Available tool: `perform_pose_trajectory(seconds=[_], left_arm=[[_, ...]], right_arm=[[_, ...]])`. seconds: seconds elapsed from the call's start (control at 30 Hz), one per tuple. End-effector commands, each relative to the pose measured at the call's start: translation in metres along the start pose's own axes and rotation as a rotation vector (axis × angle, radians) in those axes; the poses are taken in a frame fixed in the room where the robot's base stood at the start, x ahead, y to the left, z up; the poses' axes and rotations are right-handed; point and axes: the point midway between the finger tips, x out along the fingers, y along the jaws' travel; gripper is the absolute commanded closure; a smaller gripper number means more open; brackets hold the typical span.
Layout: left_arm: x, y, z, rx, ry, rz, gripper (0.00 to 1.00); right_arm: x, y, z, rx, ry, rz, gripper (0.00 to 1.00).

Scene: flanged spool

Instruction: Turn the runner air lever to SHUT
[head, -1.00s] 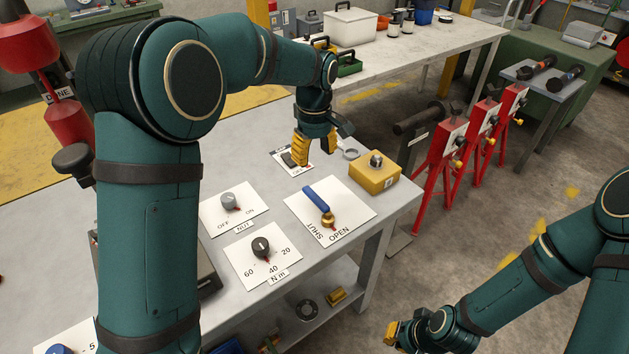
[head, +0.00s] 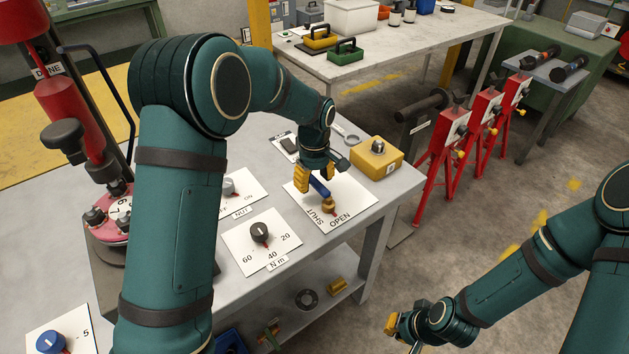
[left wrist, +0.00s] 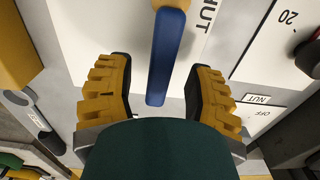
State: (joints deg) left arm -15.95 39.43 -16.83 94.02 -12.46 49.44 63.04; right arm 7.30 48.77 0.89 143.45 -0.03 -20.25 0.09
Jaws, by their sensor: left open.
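The runner air lever has a blue handle (head: 320,187) and a brass hub (head: 328,205) with a red pointer tip towards the word OPEN. It sits on a white plate (head: 355,199) marked SHUT and OPEN. My left gripper (head: 314,181) is open over the handle, its yellow fingers pointing down. In the left wrist view the blue handle (left wrist: 167,60) lies between the two open fingers (left wrist: 160,100), with a gap on each side. My right gripper (head: 398,329) is low at the bottom, off the table; its finger opening is unclear.
A yellow box (head: 376,161) with a knob stands close behind the lever plate. A torque dial (head: 260,233) and a NUT switch (head: 229,187) sit to the left. Red stands (head: 440,150) are off the table's right side.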

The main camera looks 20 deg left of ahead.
Motion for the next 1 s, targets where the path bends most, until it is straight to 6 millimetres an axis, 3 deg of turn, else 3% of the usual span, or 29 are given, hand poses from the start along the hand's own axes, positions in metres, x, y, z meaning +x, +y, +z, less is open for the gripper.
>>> perform_pose_trajectory(seconds=[0.3,0.33,0.47,0.5,1.0], left_arm=[[0.0023,0.0001,0.0001,0.0,0.0,0.0,0.47],[0.0022,0.0001,0.0002,0.0,0.0,0.0,0.52],[0.0021,0.0001,0.0001,0.0,0.0,0.0,0.97],[0.0021,0.0001,0.0001,0.0,0.0,0.0,1.0],[0.0029,-0.0019,-0.002,0.029,-0.001,-0.002,1.0]], right_arm=[[0.0003,0.0001,-0.0003,0.0,0.001,0.0,1.0],[0.0003,0.0001,-0.0003,0.0,0.001,0.0,1.0],[0.0003,0.0001,-0.0003,0.0,0.001,0.0,1.0],[0.0003,0.0001,-0.0003,0.0,0.001,0.0,1.0],[-0.0019,-0.0007,-0.0001,0.0,0.0,0.0,1.0]])
